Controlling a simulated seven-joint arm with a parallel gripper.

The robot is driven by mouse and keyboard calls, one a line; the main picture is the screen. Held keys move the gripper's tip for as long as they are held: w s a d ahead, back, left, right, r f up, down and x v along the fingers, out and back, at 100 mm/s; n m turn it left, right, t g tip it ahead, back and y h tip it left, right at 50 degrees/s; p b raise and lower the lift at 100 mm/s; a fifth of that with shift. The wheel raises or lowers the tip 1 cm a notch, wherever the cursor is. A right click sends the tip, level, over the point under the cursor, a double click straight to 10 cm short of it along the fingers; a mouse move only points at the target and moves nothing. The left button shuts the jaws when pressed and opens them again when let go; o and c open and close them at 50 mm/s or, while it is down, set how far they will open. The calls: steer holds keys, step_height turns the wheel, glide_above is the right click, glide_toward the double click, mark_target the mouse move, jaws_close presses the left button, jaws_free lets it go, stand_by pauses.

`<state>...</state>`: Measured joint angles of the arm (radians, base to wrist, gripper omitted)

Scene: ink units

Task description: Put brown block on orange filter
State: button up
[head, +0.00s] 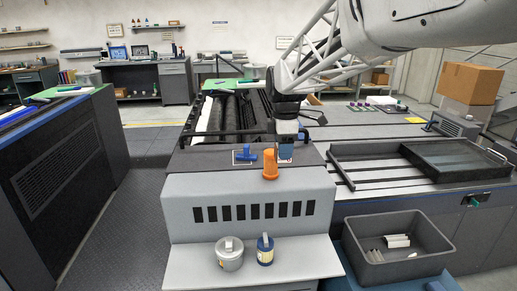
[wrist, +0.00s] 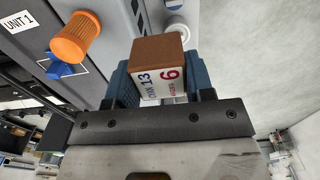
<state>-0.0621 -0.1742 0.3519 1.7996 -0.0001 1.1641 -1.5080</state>
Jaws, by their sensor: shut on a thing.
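The brown block (wrist: 157,52) has a brown face and white sides with printed marks reading 13 and 6. My gripper (wrist: 160,85) is shut on it between blue finger pads in the wrist view. In the head view my gripper (head: 286,153) is just right of the orange filter, over the front of the machine top; the block is hard to make out there. The orange filter (head: 270,164) is a ribbed cylinder standing at the front edge of the dark machine top. It also shows in the wrist view (wrist: 76,42), left of the block and apart from it.
A blue T-shaped handle (head: 245,154) is close left of the filter. A grey pot (head: 229,255) and a blue can (head: 265,252) stand on the light front shelf below. A grey bin (head: 435,225) and a black tray (head: 452,157) are at right.

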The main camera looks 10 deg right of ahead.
steer(key=shift+w, duration=0.1)
steer(key=w, duration=0.5)
steer(key=w+f, duration=0.1)
steer(key=w, duration=0.4)
steer(key=w+a, duration=0.1)
steer(key=w, duration=0.4)
steer(key=shift+w+f, duration=0.3)
steer(key=shift+w, duration=0.05)
steer(key=shift+f, duration=1.75)
steer(key=shift+f, duration=0.1)
steer(key=o, duration=0.9)
